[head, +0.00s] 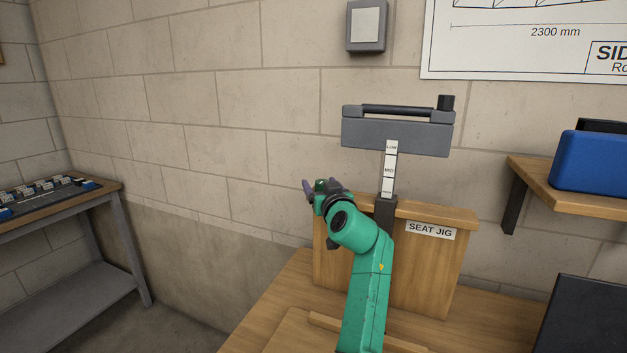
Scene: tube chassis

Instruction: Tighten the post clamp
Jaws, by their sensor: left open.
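The seat jig is a wooden block (440,270) labelled "SEAT JIG" standing on the bench. A grey post (389,172) with LOW and MID labels and a lower, unclear one rises from it, carrying a grey head (397,137) on top. A dark collar (385,208) surrounds the foot of the post; I take it for the post clamp. No clamp handle can be made out; my arm covers part of the collar and block. My left gripper (318,187) is open, left of the post and collar, apart from them in the picture. Its fingertips are small and partly hidden by the wrist.
The wooden bench (285,300) has a raised strip in front of the jig. At right, a wooden shelf (540,172) holds a blue case (598,162), above a dark panel (585,315). A side table (60,205) with small parts stands at left. The wall behind limits depth.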

